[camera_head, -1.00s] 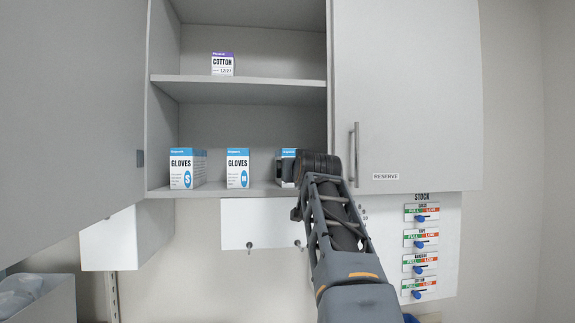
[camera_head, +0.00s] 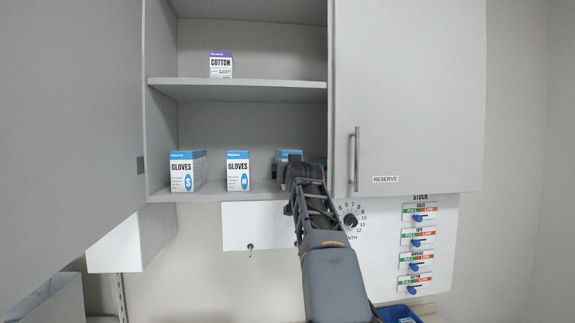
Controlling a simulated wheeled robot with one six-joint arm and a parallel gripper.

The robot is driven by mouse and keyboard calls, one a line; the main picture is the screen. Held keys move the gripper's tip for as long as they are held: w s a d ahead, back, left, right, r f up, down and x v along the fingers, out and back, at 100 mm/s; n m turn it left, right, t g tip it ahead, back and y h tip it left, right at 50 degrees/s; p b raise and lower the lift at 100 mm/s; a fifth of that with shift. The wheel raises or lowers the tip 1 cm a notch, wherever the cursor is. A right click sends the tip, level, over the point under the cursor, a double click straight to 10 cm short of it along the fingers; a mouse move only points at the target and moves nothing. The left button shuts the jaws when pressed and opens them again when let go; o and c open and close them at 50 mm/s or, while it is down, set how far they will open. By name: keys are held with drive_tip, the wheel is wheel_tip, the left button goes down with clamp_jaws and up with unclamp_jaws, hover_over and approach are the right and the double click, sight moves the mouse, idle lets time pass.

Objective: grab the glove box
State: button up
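Several white and blue glove boxes stand on the lower shelf of the open cabinet. One marked S (camera_head: 182,172) is at the left, with more boxes behind it. One marked M (camera_head: 238,171) is in the middle. A third blue and white box (camera_head: 287,155) is at the right, mostly hidden behind my arm, so its label cannot be read. My gripper (camera_head: 301,172) is at this right-hand box, in front of it or at it. The arm hides the fingers, so I cannot tell whether they are open or touching the box.
A cotton box (camera_head: 221,65) stands on the upper shelf (camera_head: 270,83). The right cabinet door (camera_head: 410,90), labelled RESERVE, is shut; the left door (camera_head: 70,110) stands open. Stock sliders (camera_head: 417,239) and a dial (camera_head: 351,220) are below. A blue bin (camera_head: 398,314) is at the bottom.

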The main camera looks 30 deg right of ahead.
drive_tip(key=c, duration=1.2)
drive_tip(key=shift+r, duration=0.1)
